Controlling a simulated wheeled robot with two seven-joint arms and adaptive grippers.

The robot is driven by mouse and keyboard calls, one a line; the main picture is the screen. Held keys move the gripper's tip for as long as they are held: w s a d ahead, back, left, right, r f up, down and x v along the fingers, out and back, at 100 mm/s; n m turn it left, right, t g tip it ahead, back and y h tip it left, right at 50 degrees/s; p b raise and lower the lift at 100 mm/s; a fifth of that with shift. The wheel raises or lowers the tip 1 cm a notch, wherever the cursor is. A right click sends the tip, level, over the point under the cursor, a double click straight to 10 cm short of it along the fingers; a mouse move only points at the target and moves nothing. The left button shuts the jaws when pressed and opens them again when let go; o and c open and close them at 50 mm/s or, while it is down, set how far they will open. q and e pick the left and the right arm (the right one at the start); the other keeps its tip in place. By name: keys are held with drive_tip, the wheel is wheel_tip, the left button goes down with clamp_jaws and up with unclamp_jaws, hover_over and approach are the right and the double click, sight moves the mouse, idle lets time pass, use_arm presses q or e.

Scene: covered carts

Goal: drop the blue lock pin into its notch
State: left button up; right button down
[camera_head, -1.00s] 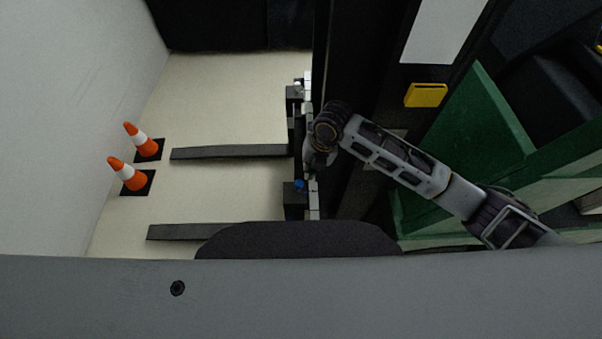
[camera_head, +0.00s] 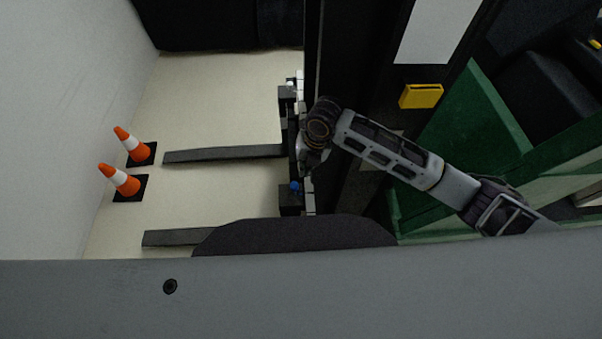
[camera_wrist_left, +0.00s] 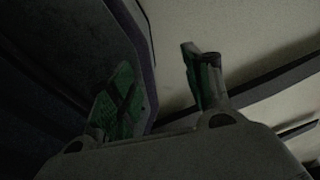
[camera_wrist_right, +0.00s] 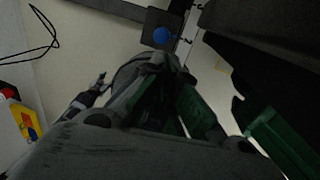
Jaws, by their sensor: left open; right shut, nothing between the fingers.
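The blue lock pin (camera_head: 295,186) shows as a small round blue knob at a dark block (camera_head: 291,203) near the base of the lower fork. In the right wrist view the blue knob (camera_wrist_right: 161,36) stands over the dark block, beyond my fingers. I cannot make out the notch or how deep the pin sits. My right gripper (camera_head: 309,153) is beside the fork carriage, above the pin in the head view. Its fingers (camera_wrist_right: 168,75) are shut, empty and apart from the pin. My left gripper (camera_wrist_left: 158,57) is open and empty; it shows only in its wrist view.
Two dark forks (camera_head: 222,155) reach left over a pale floor. Two orange cones (camera_head: 120,180) stand near the left wall. A dark mast (camera_head: 345,60) with a yellow box (camera_head: 421,95) and green panels (camera_head: 480,125) lie to the right. Floor between the forks is clear.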

sight(295, 189)
drive_tip(key=f, duration=0.4)
drive_tip(key=a+f, duration=0.1)
drive_tip(key=f, duration=0.3)
drive_tip(key=a+f, duration=0.1)
drive_tip(key=f, duration=0.4)
drive_tip(key=shift+w+a+f, duration=0.1)
drive_tip(key=shift+w+a, duration=0.1)
drive_tip(key=shift+a, duration=0.05)
use_arm(q)
drive_tip(key=shift+w+a+f, duration=0.1)
drive_tip(key=shift+w, duration=0.1)
